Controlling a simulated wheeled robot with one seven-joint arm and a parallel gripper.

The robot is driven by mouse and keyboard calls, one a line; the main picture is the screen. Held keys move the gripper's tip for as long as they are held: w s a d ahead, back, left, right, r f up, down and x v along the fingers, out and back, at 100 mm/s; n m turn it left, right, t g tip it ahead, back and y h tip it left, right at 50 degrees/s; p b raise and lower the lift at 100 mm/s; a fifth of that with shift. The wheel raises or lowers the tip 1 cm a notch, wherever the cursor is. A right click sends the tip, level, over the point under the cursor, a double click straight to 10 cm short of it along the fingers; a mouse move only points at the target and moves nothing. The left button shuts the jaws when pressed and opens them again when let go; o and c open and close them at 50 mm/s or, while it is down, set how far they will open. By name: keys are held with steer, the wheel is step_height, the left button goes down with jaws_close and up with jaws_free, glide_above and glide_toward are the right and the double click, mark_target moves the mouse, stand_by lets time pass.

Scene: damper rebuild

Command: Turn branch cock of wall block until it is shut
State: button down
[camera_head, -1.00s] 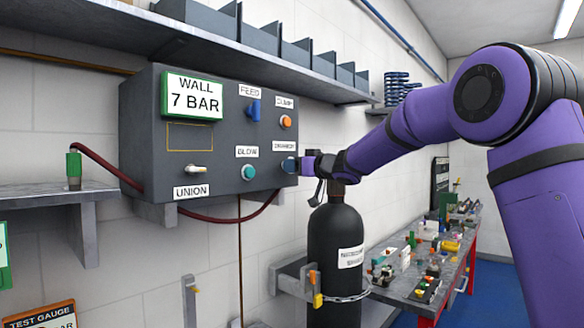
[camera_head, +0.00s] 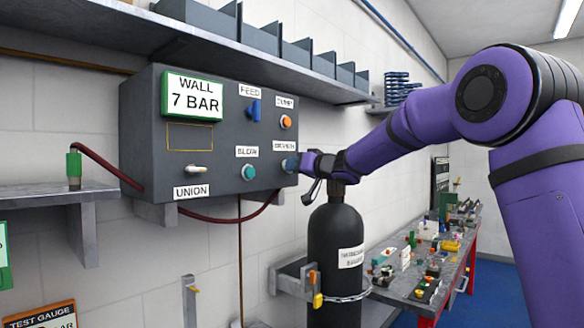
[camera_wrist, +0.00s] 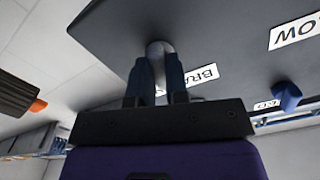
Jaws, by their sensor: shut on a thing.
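The wall block (camera_head: 150,130) is a dark grey box on the wall, with a green-framed sign reading "WALL 7 BAR" (camera_head: 192,97). The branch cock (camera_wrist: 158,48) shows in the wrist view as a pale round stub standing out from the dark face beside a partly covered "BRANCH" label (camera_wrist: 200,76). My gripper (camera_wrist: 155,82) is shut on this cock, with a finger on either side. In the head view my gripper (camera_head: 294,164) reaches the block's lower right corner and hides most of the cock. The handle's exact angle cannot be told.
A blue feed handle (camera_head: 254,110), an orange dump knob (camera_head: 286,122), a teal blow knob (camera_head: 249,173) and a pale union lever (camera_head: 196,169) sit on the same face. A black gas cylinder (camera_head: 334,225) stands just below my wrist. A shelf (camera_head: 250,50) overhangs the block.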

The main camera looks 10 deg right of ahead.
steer(key=shift+m, duration=0.4)
steer(key=m, duration=0.4)
steer(key=shift+m, duration=0.3)
steer(key=shift+m, duration=2.3)
